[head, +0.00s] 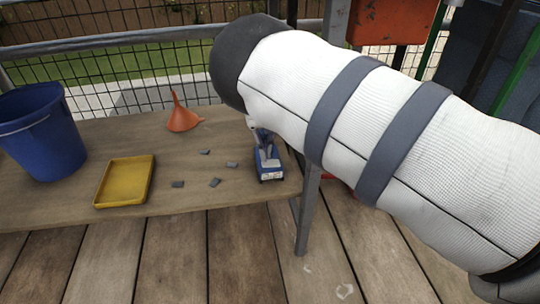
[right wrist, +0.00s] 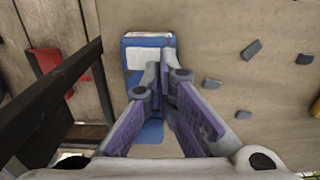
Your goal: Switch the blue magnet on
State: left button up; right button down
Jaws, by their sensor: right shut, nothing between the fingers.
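The blue magnet (head: 269,171) is a small blue block with a pale label, standing on the wooden bench near its right end. It also shows in the right wrist view (right wrist: 148,55), behind my fingers. My right gripper (head: 262,148) is over the magnet, pointing down at it. In the right wrist view the fingers (right wrist: 161,78) are closed together with nothing between them. They overlap the magnet's face; I cannot tell whether they touch it. The switch is not distinguishable. My left gripper is not in view.
On the bench (head: 60,211) are several small grey pieces (head: 215,182), a yellow tray (head: 124,182), an orange funnel (head: 182,114) and a blue bucket (head: 42,135). A dark metal post (head: 307,215) stands just right of the magnet. My right arm hides much of the right side.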

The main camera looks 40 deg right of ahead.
jog(key=shift+f, duration=1.15)
dwell(0.8)
jog(key=shift+r, duration=0.1)
jog(key=shift+r+p, duration=1.8)
jog(key=shift+r, duration=1.7)
jog(key=shift+f, duration=0.1)
